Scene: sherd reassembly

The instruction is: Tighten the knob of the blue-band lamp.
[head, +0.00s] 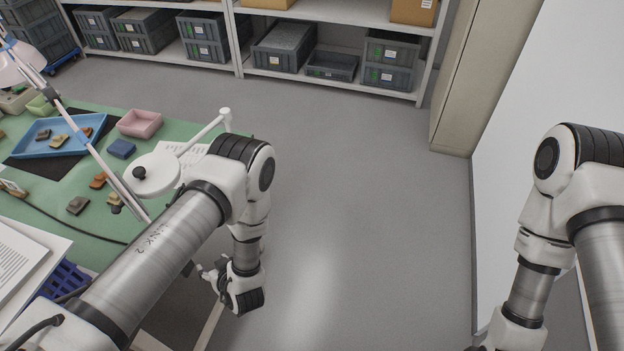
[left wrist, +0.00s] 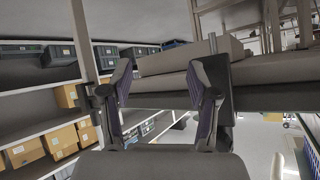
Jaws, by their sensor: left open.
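A second white lamp-like fixture (head: 158,171) has a round head with a black knob. My left gripper (head: 222,282) is low beside the table's right edge, away from the lamp. In the left wrist view its two fingers (left wrist: 163,92) are apart with nothing between them. My right gripper is out of the picture.
The green-topped table (head: 48,217) holds a blue tray (head: 33,146) with sherds, a pink box (head: 140,123), a blue block (head: 121,148), several loose sherds, papers and a dark cable. Shelves with grey crates (head: 285,47) stand behind. The floor (head: 370,200) right of the table is clear.

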